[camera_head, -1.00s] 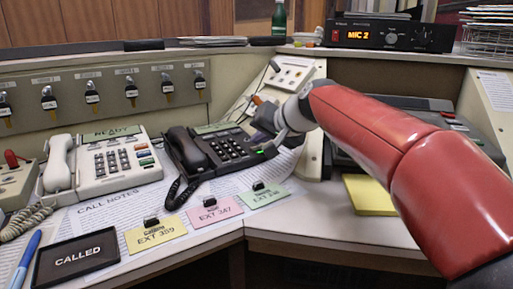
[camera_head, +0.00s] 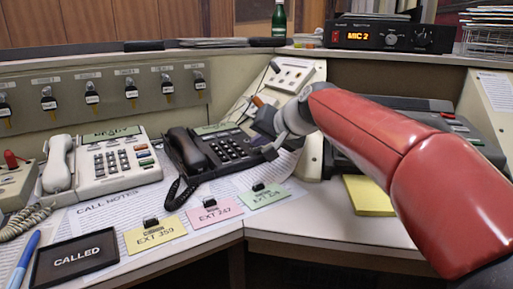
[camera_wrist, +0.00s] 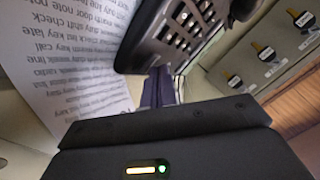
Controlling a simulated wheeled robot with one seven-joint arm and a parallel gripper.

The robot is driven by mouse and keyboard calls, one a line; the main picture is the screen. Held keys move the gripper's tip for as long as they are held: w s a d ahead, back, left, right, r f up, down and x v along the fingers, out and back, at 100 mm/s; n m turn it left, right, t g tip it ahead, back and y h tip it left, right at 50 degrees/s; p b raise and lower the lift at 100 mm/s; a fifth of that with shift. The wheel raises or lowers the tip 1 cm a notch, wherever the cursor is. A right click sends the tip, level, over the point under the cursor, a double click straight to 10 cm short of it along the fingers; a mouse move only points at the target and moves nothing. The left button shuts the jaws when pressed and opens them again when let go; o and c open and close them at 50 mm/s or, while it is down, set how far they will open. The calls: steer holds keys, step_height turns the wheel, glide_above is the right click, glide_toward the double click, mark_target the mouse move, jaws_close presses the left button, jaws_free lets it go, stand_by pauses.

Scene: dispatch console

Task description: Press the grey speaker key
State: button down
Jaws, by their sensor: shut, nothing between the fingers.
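The black desk phone (camera_head: 222,150) stands in the middle of the console, its handset (camera_head: 187,150) on the left and its keypad in the centre. My gripper (camera_head: 268,146) is shut and empty at the phone's right side, reached by the red arm. In the wrist view the shut fingers (camera_wrist: 158,88) point at the edge of the black phone (camera_wrist: 150,40). I cannot tell whether they touch it. I cannot make out a grey speaker key; the right side of the phone is partly hidden by my gripper.
A cream phone (camera_head: 112,165) with coloured side keys stands to the left. Yellow, pink and green extension cards (camera_head: 155,234) lie in front. A row of hanging keys (camera_head: 90,97) lines the back panel. A yellow pad (camera_head: 369,196) lies under my arm.

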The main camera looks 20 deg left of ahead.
steer(key=shift+r+p, duration=0.4)
steer(key=shift+r, duration=0.25)
steer(key=r+p, duration=0.2)
steer(key=r, duration=0.1)
steer(key=r+p, duration=0.2)
steer(key=shift+s+d, duration=0.3)
steer(key=shift+d, duration=0.05)
steer(key=shift+s+d, duration=0.1)
stand_by(0.6)
